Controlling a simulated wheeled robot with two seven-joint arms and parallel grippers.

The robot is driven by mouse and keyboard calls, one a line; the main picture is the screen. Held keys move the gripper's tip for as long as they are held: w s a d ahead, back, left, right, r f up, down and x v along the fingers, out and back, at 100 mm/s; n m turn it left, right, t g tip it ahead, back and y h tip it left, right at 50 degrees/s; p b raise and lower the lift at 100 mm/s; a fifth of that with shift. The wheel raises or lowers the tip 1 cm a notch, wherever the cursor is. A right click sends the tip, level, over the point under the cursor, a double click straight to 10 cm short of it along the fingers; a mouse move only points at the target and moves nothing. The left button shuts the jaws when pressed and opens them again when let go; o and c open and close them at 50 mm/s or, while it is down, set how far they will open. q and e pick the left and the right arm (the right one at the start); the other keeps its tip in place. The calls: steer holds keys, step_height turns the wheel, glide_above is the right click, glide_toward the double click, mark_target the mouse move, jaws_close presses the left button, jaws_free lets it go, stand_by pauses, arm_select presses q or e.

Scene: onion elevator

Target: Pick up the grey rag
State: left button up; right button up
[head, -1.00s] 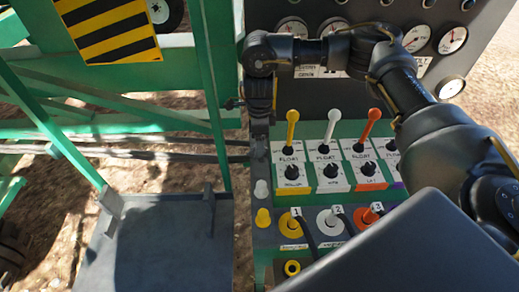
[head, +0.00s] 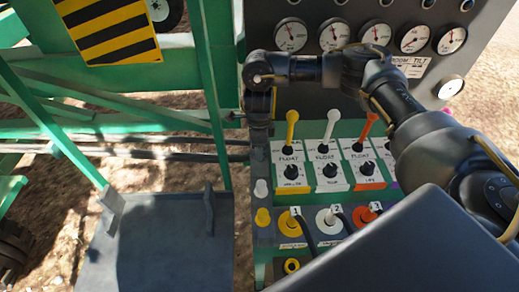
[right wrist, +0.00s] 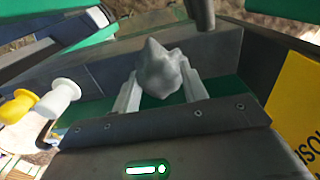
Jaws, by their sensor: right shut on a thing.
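The grey rag (right wrist: 160,70) is a small crumpled lump in the right wrist view. It sits between the two pale fingers of my right gripper (right wrist: 160,88), which is shut on it. In the head view my right gripper (head: 258,140) points down at the left edge of the control panel, above the white and yellow knobs. The rag cannot be made out clearly there. Whether it still touches the surface below cannot be told. My left gripper is not in view.
A panel with yellow, white and orange levers (head: 328,130) stands right of the gripper, with gauges (head: 376,33) behind it. Green frame bars (head: 208,90) rise at its left. A dark step plate (head: 160,245) lies lower left. White and yellow knobs (right wrist: 60,97) show in the wrist view.

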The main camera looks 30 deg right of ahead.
steer(key=shift+r+b, duration=0.5)
steer(key=shift+r, duration=4.5)
